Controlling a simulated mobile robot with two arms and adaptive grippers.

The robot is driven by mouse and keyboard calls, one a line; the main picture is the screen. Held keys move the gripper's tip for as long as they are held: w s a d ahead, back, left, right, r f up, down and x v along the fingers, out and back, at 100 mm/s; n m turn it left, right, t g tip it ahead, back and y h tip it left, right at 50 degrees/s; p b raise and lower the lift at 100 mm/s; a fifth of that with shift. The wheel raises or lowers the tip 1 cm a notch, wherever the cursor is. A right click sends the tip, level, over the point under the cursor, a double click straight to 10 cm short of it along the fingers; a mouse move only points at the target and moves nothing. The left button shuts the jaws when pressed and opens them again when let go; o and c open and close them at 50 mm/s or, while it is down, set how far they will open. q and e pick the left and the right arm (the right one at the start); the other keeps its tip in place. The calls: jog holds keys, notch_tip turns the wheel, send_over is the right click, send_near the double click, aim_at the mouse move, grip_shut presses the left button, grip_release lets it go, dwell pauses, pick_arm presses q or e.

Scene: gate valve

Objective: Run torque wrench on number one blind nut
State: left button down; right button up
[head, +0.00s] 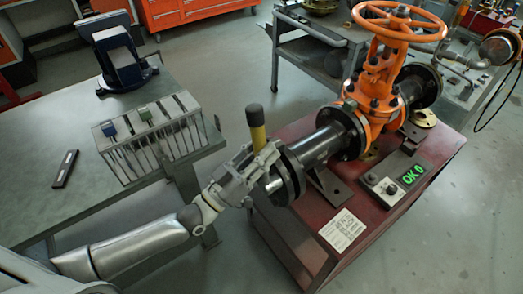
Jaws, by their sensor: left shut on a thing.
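My left gripper (250,172) is shut on a yellow tool with a black top (257,130), which looks like the torque wrench. The tool stands roughly upright beside the black blind flange (290,176) at the near end of the pipe. The tool's lower end and the nuts on this flange face are mostly hidden by the gripper, so I cannot tell whether the tool touches a nut. No nut number is readable. The orange gate valve (378,80) with its handwheel stands further along the pipe. My right gripper is out of view.
A slotted rack (160,135) and a dark flat object (65,168) are on the grey table at left.

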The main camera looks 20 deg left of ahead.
pick_arm(q)
jog(key=shift+w+d+r, duration=0.15)
jog(key=shift+w+r, duration=0.05)
jog(key=shift+w, duration=0.1)
dwell(0.9)
jog(key=shift+s, duration=0.1)
jog(key=shift+w+d+p, duration=0.15)
jog(key=shift+w+p, duration=0.15)
dwell(1.1)
jog(key=shift+w+d+r, duration=0.15)
jog(key=shift+w+d, duration=0.05)
jog(key=shift+w, duration=0.05)
dwell(1.6)
jog(key=shift+p, duration=0.3)
dwell(0.7)
jog(key=shift+d, duration=0.1)
dwell(1.9)
dwell(0.5)
